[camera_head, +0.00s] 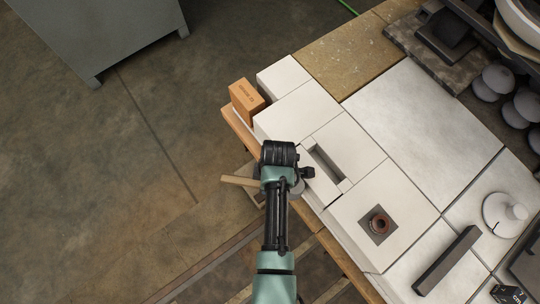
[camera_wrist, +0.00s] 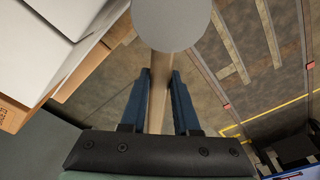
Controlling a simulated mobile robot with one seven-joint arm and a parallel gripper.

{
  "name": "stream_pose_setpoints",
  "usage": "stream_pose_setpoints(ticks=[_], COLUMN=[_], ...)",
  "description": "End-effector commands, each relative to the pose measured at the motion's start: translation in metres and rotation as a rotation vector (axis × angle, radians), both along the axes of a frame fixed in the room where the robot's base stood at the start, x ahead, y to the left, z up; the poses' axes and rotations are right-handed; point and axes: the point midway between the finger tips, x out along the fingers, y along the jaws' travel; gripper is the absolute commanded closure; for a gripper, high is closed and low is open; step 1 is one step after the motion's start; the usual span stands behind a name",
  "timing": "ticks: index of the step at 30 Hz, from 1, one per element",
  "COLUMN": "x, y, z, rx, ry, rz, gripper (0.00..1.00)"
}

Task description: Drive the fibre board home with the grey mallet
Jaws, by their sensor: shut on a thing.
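My gripper (camera_head: 279,178) is at the front edge of the bench. In the wrist view its two blue fingers (camera_wrist: 160,78) are shut on the mallet's wooden handle (camera_wrist: 158,92). The mallet's round grey head (camera_wrist: 172,22) is beyond the fingertips, clear of the pale boards in that view. In the head view the handle (camera_head: 238,181) sticks out left of my gripper, and the head is mostly hidden by it. Several pale fibre boards (camera_head: 297,108) lie side by side on the bench; I cannot tell which one is the task's board.
An orange-brown box (camera_head: 246,97) stands at the bench's left corner. A slotted pale block (camera_head: 345,152) is right of my gripper. A dark square with a brown ring (camera_head: 379,223), a dark bar (camera_head: 447,261) and grey insulators (camera_head: 492,82) are further right. A grey cabinet (camera_head: 95,35) stands on open floor.

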Motion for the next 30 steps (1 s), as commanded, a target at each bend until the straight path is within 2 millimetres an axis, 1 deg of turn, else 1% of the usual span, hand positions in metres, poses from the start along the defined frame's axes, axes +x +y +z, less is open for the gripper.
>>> stream_pose_setpoints(ticks=[7,13,30], x=[-0.009,-0.010,-0.010], y=[0.012,0.014,0.014], z=[0.002,0.004,0.049], rx=[0.001,0.002,0.002], ry=[0.000,-0.001,-0.001], rz=[0.001,0.001,0.001], gripper=[1.00,1.00,1.00])
